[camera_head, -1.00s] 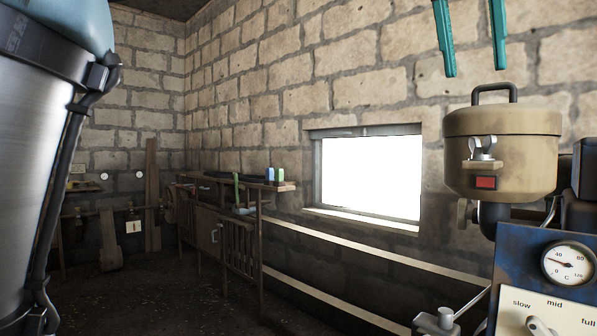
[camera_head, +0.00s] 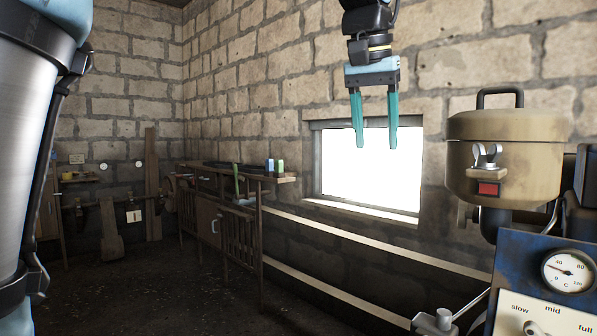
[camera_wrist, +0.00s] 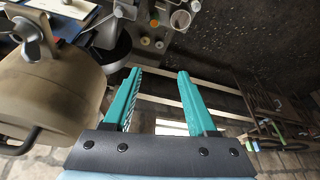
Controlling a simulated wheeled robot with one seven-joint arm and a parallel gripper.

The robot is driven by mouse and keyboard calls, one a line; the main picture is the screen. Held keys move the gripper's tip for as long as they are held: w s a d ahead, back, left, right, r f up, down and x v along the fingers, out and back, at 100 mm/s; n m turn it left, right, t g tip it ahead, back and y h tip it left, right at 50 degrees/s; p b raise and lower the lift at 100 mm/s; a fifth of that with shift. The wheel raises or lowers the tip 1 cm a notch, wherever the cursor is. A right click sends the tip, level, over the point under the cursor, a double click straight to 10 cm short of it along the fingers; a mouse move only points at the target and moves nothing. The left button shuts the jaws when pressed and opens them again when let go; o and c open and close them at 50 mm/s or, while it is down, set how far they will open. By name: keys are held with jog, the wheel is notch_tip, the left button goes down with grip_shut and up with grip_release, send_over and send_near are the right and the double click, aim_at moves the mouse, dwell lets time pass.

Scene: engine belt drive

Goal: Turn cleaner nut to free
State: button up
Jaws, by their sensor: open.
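The air cleaner (camera_head: 508,160) is a tan metal drum with a dark top handle at the right of the head view. Its cleaner nut (camera_head: 487,156) is a silver wing nut on the front side, above a small red patch. In the wrist view the drum (camera_wrist: 50,95) fills the left side and the wing nut (camera_wrist: 33,35) shows at upper left. My gripper (camera_head: 376,146) has teal fingers pointing down, in front of the window and left of the cleaner. It is open and empty, apart from the nut; the fingers also show in the wrist view (camera_wrist: 158,72).
A blue engine panel (camera_head: 540,270) with a temperature gauge (camera_head: 569,271) and a speed dial stands below the cleaner. A bright window (camera_head: 365,185) lies behind my gripper. A wooden bench (camera_head: 225,172) stands along the wall at left. The floor between is clear.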

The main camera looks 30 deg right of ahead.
jog(key=w+a+f+n+p, duration=0.1)
jog(key=w+a+f, duration=0.3)
jog(key=w, duration=0.2)
jog(key=w+a+f+n+y+p, duration=0.1)
jog(key=w+a+f, duration=0.3)
jog(key=w, duration=0.2)
jog(key=shift+a+f+n+p, duration=0.2)
jog(key=shift+a+n+p, duration=0.1)
jog(key=shift+a+p, duration=0.1)
jog(key=shift+w, duration=0.1)
jog(key=n+t+b, duration=0.2)
jog(key=n+b, duration=0.1)
send_near(489, 155)
jog(key=x, duration=0.5)
jog(key=d+b+x, duration=0.1)
jog(key=x, duration=0.2)
jog(key=shift+w, duration=0.5)
jog(key=shift+c, duration=0.3)
grip_shut()
